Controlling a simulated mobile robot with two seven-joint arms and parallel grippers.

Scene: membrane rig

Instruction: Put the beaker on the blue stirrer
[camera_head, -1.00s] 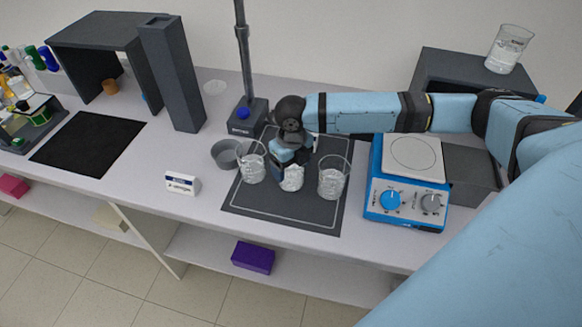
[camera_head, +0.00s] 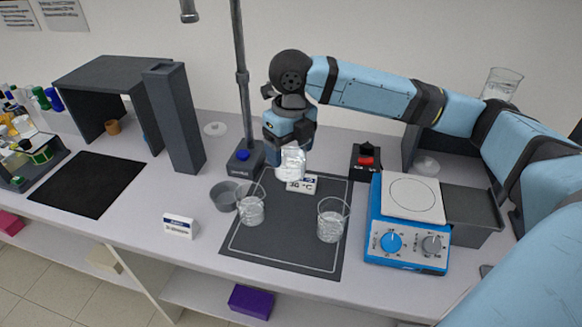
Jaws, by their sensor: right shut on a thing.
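My right gripper (camera_head: 289,144) points down and is shut on a clear glass beaker (camera_head: 290,166), which it holds raised above the dark mat (camera_head: 285,240). The gripper hides the beaker's upper part. The blue stirrer (camera_head: 374,240) stands to the right of the mat, with a bare light top plate (camera_head: 412,195) marked with a circle and two knobs on its front. Two other glass beakers stand on the mat, one at the left (camera_head: 251,210) with a rod leaning in it, and one at the right (camera_head: 331,224). My left gripper is not in view.
A stand with a tall pole (camera_head: 241,78) rises left of my gripper. A small grey bowl (camera_head: 224,196) sits by the mat. A display reading 30 °C (camera_head: 302,184) and a black box with a red switch (camera_head: 366,161) are behind. Another beaker (camera_head: 503,83) stands high at the right.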

